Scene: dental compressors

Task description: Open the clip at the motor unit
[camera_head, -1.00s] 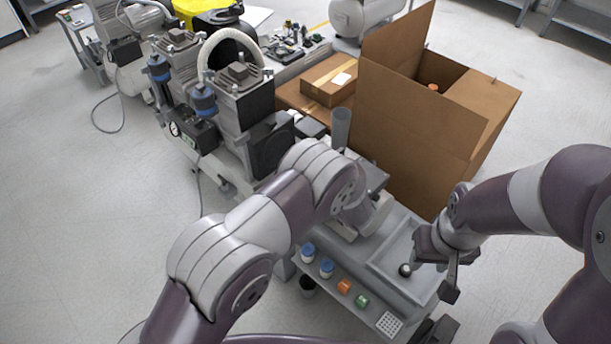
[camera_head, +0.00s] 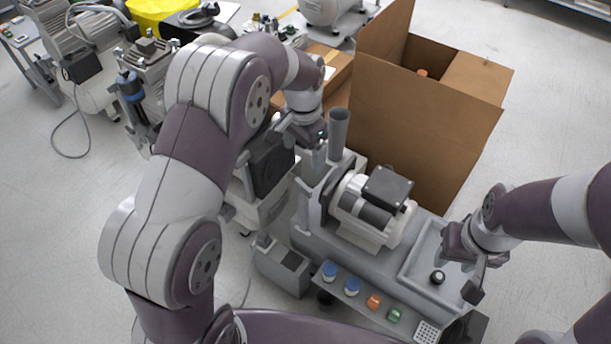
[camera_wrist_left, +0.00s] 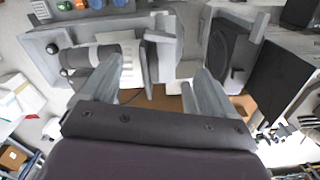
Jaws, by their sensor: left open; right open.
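The motor unit (camera_head: 368,208), a pale cylinder with a dark box on top, lies on the grey bench. It also shows in the left wrist view (camera_wrist_left: 103,62). Grey upright plates (camera_head: 318,190) stand at its left end; they look like the clip, and I cannot tell whether it is shut. In the left wrist view these plates (camera_wrist_left: 156,58) show between the two fingers of my open left gripper (camera_wrist_left: 156,72), with no clear contact. My right gripper (camera_head: 470,268) is open and empty beside the shallow tray (camera_head: 412,272).
A grey tube (camera_head: 338,130) stands close by my left gripper. A large open cardboard box (camera_head: 415,115) is behind the bench. A black knob (camera_head: 437,278) sits in the tray. Blue, orange and green caps (camera_head: 352,285) line the front edge. Compressors stand at the far left.

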